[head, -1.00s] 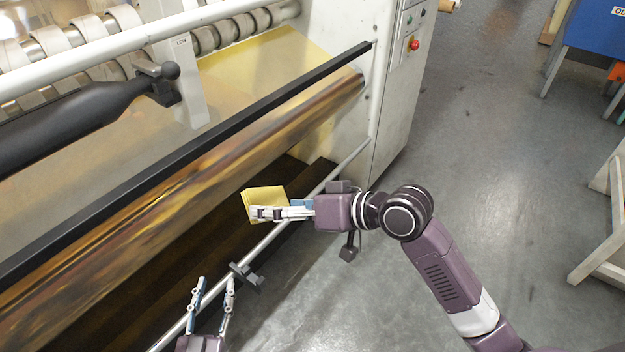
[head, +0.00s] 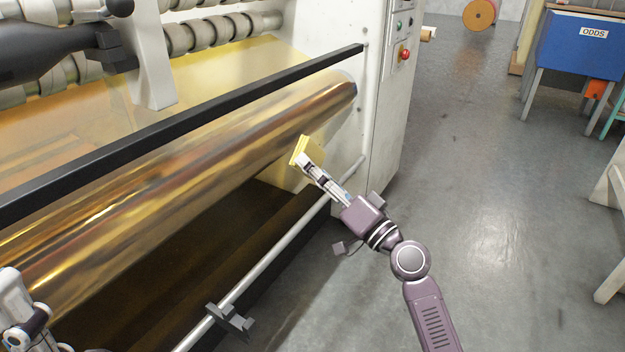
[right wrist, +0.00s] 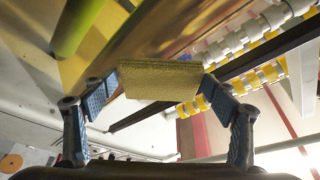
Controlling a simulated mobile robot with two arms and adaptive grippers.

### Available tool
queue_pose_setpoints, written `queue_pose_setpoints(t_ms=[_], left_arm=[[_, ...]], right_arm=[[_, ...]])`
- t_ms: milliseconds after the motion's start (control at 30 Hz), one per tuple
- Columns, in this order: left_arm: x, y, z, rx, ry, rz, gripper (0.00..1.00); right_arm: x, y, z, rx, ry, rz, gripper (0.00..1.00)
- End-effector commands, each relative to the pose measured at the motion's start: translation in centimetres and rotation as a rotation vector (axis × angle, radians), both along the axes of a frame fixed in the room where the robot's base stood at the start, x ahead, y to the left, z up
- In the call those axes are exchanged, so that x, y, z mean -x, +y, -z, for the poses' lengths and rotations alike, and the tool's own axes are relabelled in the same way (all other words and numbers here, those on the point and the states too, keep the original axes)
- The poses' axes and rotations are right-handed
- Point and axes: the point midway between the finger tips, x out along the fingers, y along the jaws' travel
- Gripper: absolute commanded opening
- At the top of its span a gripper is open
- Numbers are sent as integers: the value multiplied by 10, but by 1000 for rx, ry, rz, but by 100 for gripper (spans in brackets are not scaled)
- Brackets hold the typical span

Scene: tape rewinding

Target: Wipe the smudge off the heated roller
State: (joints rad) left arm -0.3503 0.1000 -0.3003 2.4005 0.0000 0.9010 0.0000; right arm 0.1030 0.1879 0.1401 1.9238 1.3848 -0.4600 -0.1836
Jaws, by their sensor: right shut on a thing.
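The large shiny gold-brown roller (head: 190,165) runs diagonally across the machine in the head view. My right gripper (head: 306,163) is shut on a yellow pad (head: 299,151) at the roller's lower right side. In the right wrist view the pad (right wrist: 160,80) sits flat between the two fingers. I cannot tell whether the pad touches the roller. I cannot make out a clear smudge among the roller's reflections. Part of my left gripper (head: 22,315) shows at the lower left corner, and its fingertips are not clear.
A black bar (head: 200,126) runs above the roller. A grey rail (head: 262,268) with a black bracket (head: 230,318) runs in front, below it. A panel with a red button (head: 404,54) is on the machine's right end.

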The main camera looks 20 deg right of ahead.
Motion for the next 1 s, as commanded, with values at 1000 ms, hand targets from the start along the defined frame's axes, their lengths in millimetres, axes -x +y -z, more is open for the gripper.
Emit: queue_pose_setpoints(t_ms=[1000], left_arm=[[0,0,-8,-1,2,0,40]], right_arm=[[-46,37,-1,1,0,-2,60]])
